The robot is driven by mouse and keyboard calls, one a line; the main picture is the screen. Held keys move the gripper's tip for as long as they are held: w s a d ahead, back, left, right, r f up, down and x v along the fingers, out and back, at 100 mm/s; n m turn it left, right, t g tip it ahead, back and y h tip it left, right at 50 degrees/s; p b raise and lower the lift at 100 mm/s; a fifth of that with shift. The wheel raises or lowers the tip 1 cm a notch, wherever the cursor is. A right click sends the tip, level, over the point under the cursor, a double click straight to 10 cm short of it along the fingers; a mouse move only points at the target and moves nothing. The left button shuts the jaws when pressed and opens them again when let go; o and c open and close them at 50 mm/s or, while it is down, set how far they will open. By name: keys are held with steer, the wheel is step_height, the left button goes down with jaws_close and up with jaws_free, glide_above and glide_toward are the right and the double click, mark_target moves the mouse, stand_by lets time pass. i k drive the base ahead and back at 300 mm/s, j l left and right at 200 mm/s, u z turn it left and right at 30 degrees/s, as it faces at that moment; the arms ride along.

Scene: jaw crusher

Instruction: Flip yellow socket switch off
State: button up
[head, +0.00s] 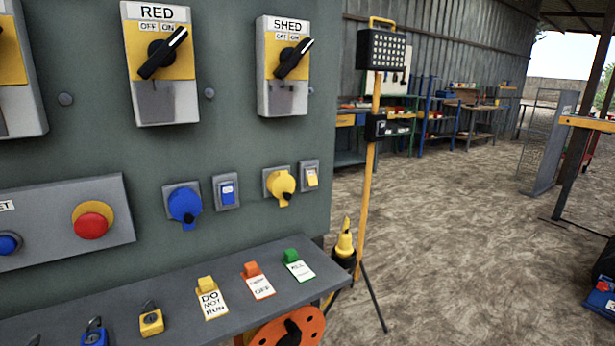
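The yellow socket (281,186) is mounted on the green panel, right of centre. Its yellow rocker switch (312,177) sits in a small grey plate just to the socket's right. I cannot tell from this angle whether the switch is on or off. A blue socket (185,205) with its own blue switch (228,193) is to the left on the same panel. My gripper is not visible in the head view, and nothing covers the yellow switch.
A shelf (150,290) juts out below the sockets, holding padlocks and tags, including a yellow tag (210,298). Rotary switches RED (162,52) and SHED (292,60) are above. A red button (93,220) is left. A tripod work light (382,50) stands right of the panel, with open ground beyond.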

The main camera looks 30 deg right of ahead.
mark_target(311, 176)
steer(key=i+z, duration=0.15)
steer(key=i, duration=0.8)
